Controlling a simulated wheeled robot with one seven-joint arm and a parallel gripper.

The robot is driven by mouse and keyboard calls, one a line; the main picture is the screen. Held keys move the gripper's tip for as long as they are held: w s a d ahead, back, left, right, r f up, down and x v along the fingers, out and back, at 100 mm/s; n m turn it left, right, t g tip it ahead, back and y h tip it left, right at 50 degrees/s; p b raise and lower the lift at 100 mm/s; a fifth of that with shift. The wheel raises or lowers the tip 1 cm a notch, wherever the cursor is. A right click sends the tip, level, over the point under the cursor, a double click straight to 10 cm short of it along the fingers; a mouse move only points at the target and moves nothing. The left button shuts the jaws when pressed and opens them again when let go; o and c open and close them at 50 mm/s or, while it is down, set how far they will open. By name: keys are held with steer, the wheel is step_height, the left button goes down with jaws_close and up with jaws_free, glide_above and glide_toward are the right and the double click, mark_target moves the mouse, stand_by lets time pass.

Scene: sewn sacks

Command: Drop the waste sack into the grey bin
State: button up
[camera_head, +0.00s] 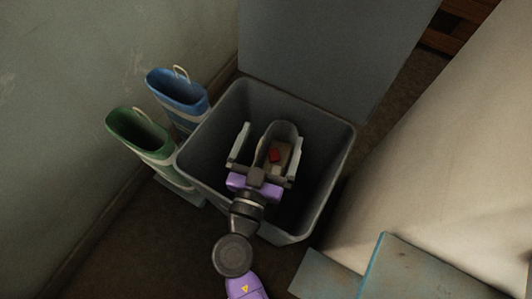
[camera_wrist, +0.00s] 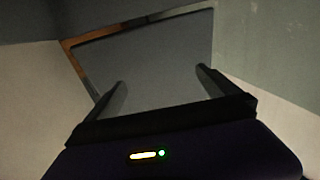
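The grey bin (camera_head: 344,139) stands in the middle of the head view with its lid (camera_head: 330,45) raised at the back. An open-topped greyish sack (camera_head: 282,129) with a red item and pale pieces in it shows inside the bin's outline, beyond my gripper. Its lower part is hidden by my gripper. My gripper (camera_head: 267,151) is over the bin opening, fingers spread wide on either side of the sack in the picture. In the wrist view my gripper (camera_wrist: 163,88) is open, with nothing visible between its fingers.
A blue sack (camera_head: 181,101) with a rope handle and a green sack (camera_head: 145,137) stand left of the bin, close to its wall. A pale large surface (camera_head: 440,150) and a worn blue-grey board (camera_head: 415,272) lie to the right. A wall (camera_head: 80,60) bounds the left.

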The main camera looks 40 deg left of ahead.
steer(key=b+v, duration=0.1)
steer(key=v, duration=0.6)
steer(key=shift+s+d, duration=0.2)
steer(key=shift+s, duration=0.15)
